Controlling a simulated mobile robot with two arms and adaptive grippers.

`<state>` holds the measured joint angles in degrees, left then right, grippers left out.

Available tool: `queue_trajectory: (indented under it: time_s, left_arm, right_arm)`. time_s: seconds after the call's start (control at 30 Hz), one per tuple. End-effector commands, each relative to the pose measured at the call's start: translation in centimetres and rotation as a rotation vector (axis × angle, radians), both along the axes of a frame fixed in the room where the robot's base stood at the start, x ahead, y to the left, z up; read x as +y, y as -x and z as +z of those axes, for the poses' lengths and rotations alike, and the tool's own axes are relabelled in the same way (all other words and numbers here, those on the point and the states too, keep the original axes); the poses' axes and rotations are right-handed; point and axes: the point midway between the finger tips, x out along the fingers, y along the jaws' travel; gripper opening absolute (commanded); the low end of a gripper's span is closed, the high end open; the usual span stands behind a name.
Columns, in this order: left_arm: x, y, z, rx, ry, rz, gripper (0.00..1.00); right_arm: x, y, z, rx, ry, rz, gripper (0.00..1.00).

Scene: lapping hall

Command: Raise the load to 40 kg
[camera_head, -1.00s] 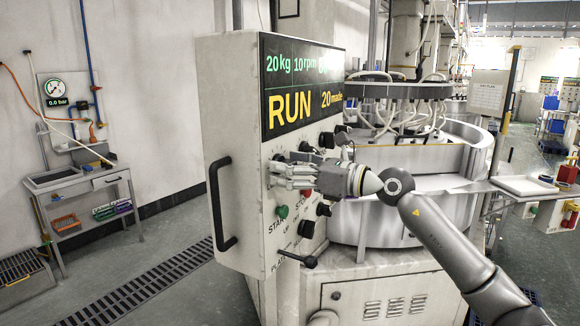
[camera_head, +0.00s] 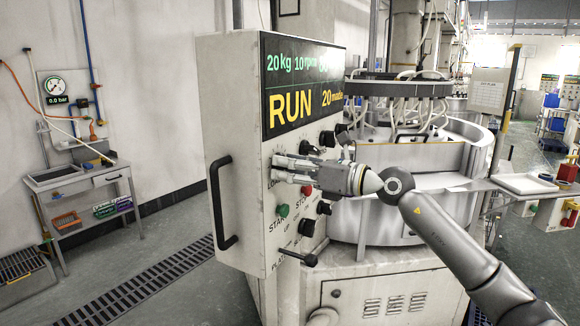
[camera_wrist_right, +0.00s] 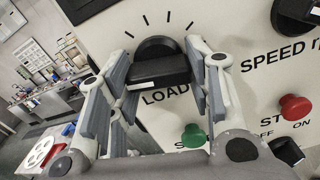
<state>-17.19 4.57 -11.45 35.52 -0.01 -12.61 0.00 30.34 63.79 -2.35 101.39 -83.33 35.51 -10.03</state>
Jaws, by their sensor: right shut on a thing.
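The control panel (camera_head: 245,110) stands ahead, its display (camera_head: 300,85) reading 20kg, 10rpm, RUN and 20 made. My right gripper (camera_head: 277,168) is at the panel's left knob, which its fingers hide in the head view. In the right wrist view, the black load knob (camera_wrist_right: 160,67) sits between the fingers of my right gripper (camera_wrist_right: 168,58), above the word LOAD. The fingers are shut on the knob, one on each side. A dial of tick marks shows around the knob's upper side. My left gripper is not in view.
A green start button (camera_wrist_right: 194,136) and a red stop button (camera_wrist_right: 294,107) lie below and right of the knob. Another black knob (camera_wrist_right: 297,8) is at upper right. A black handle (camera_head: 219,203) sticks out at the panel's left side.

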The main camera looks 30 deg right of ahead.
Motion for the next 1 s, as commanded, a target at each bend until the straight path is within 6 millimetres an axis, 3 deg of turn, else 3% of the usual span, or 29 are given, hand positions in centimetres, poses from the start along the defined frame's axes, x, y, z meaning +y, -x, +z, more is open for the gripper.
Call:
queue_trajectory:
  time_s: [0.6,1.0]
  left_arm:
    - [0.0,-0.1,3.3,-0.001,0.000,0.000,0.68]
    - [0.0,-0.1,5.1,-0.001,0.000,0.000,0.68]
  right_arm:
    - [0.1,0.1,0.5,0.265,-0.494,-0.002,0.22]
    - [0.2,0.1,0.4,0.371,-0.696,-0.003,0.22]
